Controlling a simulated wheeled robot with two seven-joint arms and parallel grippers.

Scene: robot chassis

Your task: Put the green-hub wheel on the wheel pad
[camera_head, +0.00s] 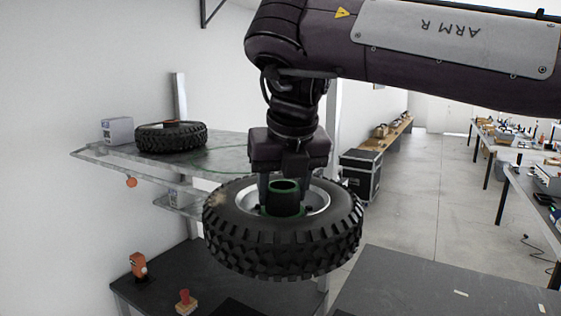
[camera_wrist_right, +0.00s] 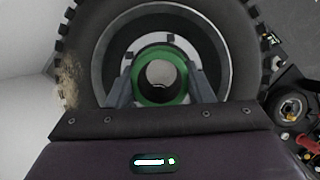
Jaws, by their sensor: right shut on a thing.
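The green-hub wheel (camera_head: 225,240) is a black knobby tyre with a silver rim and a green-edged hub, held lying flat in the air in the head view. My right gripper (camera_head: 285,198) comes down from above and is shut on the hub. In the right wrist view the gripper's fingers (camera_wrist_right: 160,88) stand on both sides of the green hub (camera_wrist_right: 160,60). A thin green outline (camera_head: 212,158) shows on the shelf behind the wheel; I cannot tell whether it is the wheel pad. My left gripper does not show.
Another wheel (camera_head: 171,136) lies on the shelf (camera_head: 100,155) at the left, beside a grey box (camera_head: 117,131). A dark table (camera_head: 150,285) below bears an orange clamp-like part (camera_head: 138,266) and a red part (camera_head: 185,301). A black case (camera_head: 361,175) stands on the floor behind.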

